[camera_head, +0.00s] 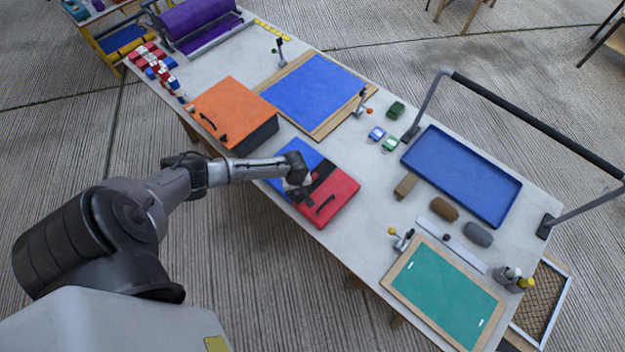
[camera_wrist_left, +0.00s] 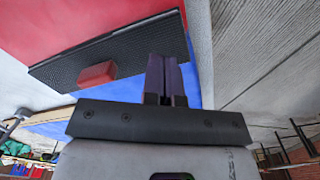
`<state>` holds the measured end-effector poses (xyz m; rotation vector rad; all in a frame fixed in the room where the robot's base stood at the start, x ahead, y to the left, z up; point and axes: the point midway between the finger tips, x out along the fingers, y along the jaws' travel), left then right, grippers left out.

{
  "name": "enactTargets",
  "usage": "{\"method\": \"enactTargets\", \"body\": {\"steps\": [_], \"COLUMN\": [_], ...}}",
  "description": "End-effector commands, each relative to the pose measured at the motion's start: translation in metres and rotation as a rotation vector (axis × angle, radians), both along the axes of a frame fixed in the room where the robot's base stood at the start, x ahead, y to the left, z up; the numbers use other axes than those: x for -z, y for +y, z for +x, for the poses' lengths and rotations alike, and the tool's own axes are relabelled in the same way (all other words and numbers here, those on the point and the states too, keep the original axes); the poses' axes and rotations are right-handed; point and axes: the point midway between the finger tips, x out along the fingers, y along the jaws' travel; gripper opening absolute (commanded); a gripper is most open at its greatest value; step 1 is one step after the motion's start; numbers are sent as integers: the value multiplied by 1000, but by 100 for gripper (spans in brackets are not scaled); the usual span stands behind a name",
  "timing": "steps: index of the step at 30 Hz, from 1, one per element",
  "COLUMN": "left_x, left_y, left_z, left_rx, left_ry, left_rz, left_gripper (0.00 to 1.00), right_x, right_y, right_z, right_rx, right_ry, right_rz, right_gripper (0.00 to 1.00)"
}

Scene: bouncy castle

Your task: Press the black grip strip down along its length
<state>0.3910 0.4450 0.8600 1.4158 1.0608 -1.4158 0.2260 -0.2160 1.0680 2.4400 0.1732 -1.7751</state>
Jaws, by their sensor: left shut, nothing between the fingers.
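The black grip strip (camera_head: 323,172) runs along the join between a blue panel (camera_head: 294,154) and a red panel (camera_head: 340,191) near the table's front edge. In the left wrist view the strip (camera_wrist_left: 135,42) lies slantwise between the red surface (camera_wrist_left: 90,18) and blue surface. A small red block (camera_wrist_left: 97,75) shows against the strip there; I cannot tell whether it is attached. My left gripper (camera_head: 299,192) is over the front end of the strip, partly hiding it. Its fingers (camera_wrist_left: 163,75) are shut and empty beside the strip; contact is unclear. My right gripper is not in view.
An orange box (camera_head: 231,105) and a blue board (camera_head: 315,90) lie behind and left. A blue tray (camera_head: 462,177) under a black-topped rail (camera_head: 535,122), a green board (camera_head: 440,290) and several small blocks lie to the right. Bare table surrounds the panels' right side.

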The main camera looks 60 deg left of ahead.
Motion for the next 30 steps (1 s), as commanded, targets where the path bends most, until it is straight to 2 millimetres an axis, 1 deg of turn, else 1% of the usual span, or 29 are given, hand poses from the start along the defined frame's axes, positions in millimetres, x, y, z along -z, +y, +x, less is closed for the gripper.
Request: {"method": "enactTargets", "body": {"steps": [8, 30], "left_x": [2, 16], "left_y": [0, 0], "left_z": [0, 0], "left_rx": [0, 0], "left_ry": [0, 0], "left_rz": [0, 0], "left_gripper": [0, 0], "right_x": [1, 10], "right_y": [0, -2], "right_z": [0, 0], "right_rx": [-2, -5], "right_ry": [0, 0], "right_rz": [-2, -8], "right_gripper": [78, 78]}}
